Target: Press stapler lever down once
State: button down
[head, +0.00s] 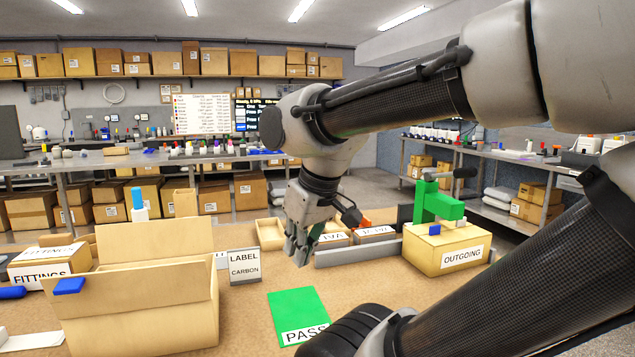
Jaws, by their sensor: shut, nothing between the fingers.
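A green upright device (435,207) with a dark lever handle (465,173) at its top stands at the right, at or just behind the OUTGOING box (440,252). It looks like the stapler, though I cannot be certain. Its lever sticks out to the right, roughly level. My gripper (300,257) hangs fingers down over the middle of the table, left of the green device and apart from it. Its fingers are shut and empty. A small dark green thing shows right beside the fingers, and I cannot tell whether they touch.
A green PASS mat (294,308) lies on the brown tabletop below my gripper. A large open carton (140,310) stands at the left, with a LABEL CARBON card (244,268) beside it. A low grey rail (358,253) and labelled bins lie between my gripper and the OUTGOING box.

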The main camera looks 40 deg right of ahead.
aim_at(470, 172)
jog(key=z, duration=1.95)
